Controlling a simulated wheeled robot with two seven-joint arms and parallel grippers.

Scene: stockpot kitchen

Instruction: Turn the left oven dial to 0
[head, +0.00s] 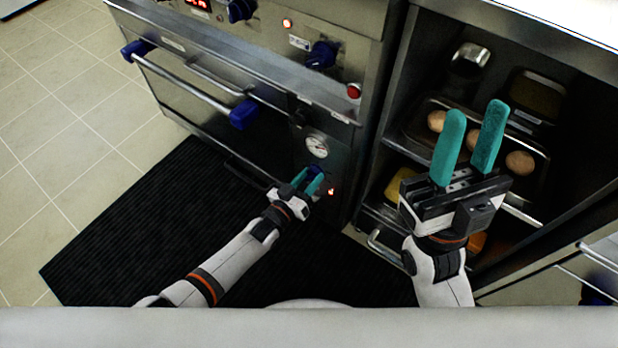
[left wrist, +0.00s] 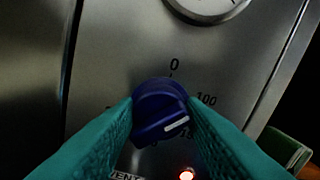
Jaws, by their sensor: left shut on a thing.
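My left gripper (head: 308,181) is shut on a blue oven dial (head: 317,169) low on the oven front, below a round white gauge. In the left wrist view the dial (left wrist: 160,108) sits between the two teal fingers, which touch its sides. Its white pointer mark faces lower right, below the printed 100, towards a partly covered number. The 0 (left wrist: 174,65) is printed above the dial, so the pointer is well away from it. My right gripper (head: 473,122) is open and empty, raised in front of the open shelves.
The gauge (head: 316,146) is just above the dial, and a small red light (left wrist: 187,175) is below it. The oven door handle (head: 188,88) runs to the left. Other blue dials (head: 322,55) sit higher up. Shelves (head: 400,153) with trays are at right. A black mat (head: 150,225) covers the floor.

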